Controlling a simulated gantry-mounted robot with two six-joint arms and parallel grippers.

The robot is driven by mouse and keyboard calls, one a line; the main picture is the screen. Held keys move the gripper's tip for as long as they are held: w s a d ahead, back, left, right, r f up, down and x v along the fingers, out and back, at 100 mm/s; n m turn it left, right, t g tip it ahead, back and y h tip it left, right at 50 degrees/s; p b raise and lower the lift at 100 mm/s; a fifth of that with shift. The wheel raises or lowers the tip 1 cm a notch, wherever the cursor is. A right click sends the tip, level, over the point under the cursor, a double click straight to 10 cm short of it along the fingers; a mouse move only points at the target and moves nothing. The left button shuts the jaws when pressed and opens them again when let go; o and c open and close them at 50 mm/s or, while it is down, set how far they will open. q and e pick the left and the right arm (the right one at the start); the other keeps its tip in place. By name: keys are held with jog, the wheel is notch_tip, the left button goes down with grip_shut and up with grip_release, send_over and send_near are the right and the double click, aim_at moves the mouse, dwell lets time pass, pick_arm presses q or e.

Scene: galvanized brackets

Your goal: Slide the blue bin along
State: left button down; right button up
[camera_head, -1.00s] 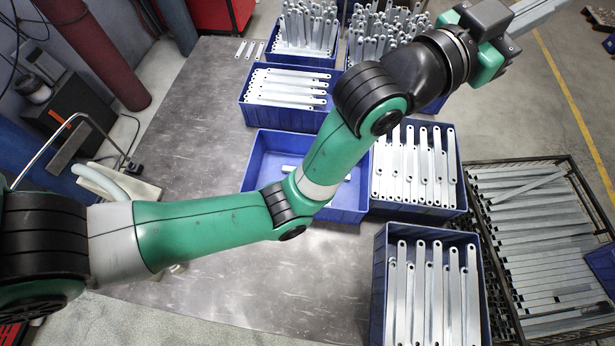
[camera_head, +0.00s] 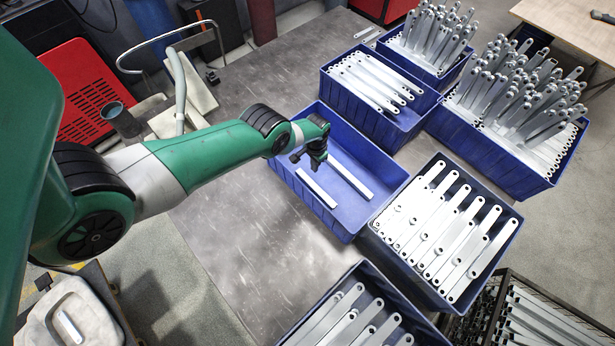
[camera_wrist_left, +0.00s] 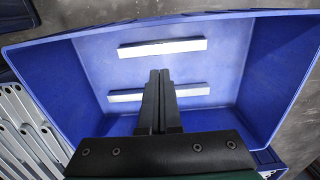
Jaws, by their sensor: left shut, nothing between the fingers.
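The blue bin (camera_head: 365,155) stands on the grey table among other blue bins. Two pale metal brackets lie flat and apart on its floor: one nearer (camera_head: 316,188) and one farther (camera_head: 350,178). My left gripper (camera_head: 308,160) is over the bin's left part, pointing down. In the left wrist view, the bin (camera_wrist_left: 225,70) fills most of the picture. The closed, empty fingers (camera_wrist_left: 160,73) point into it and hide part of one bracket (camera_wrist_left: 125,96). The other bracket (camera_wrist_left: 162,48) shows whole. I cannot tell whether the fingers touch the bin. My right gripper is not in view.
Bracket-filled bins stand close on the right: one behind (camera_head: 333,80), one beside (camera_head: 368,232), one in front (camera_head: 350,275). Taller heaps fill the bins at the back right (camera_head: 540,180). The tabletop left of the blue bin (camera_head: 215,225) is clear.

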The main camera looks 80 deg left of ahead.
pick_arm(q)
notch_tip(320, 180, down, 11)
jog(key=b, duration=1.1)
jog(key=shift+s+d+r+p, duration=0.2)
jog(key=shift+s+p, duration=0.4)
jog(key=shift+p, duration=0.45)
jog(key=shift+s+d+r+p, duration=0.15)
jog(key=shift+s+d+p, duration=0.1)
jog(key=shift+s+p, duration=0.6)
jog(key=shift+s+d+r+p, duration=0.15)
jog(key=shift+s+d+p, duration=0.2)
jog(key=shift+p, duration=0.9)
jog(key=shift+s+a, duration=0.1)
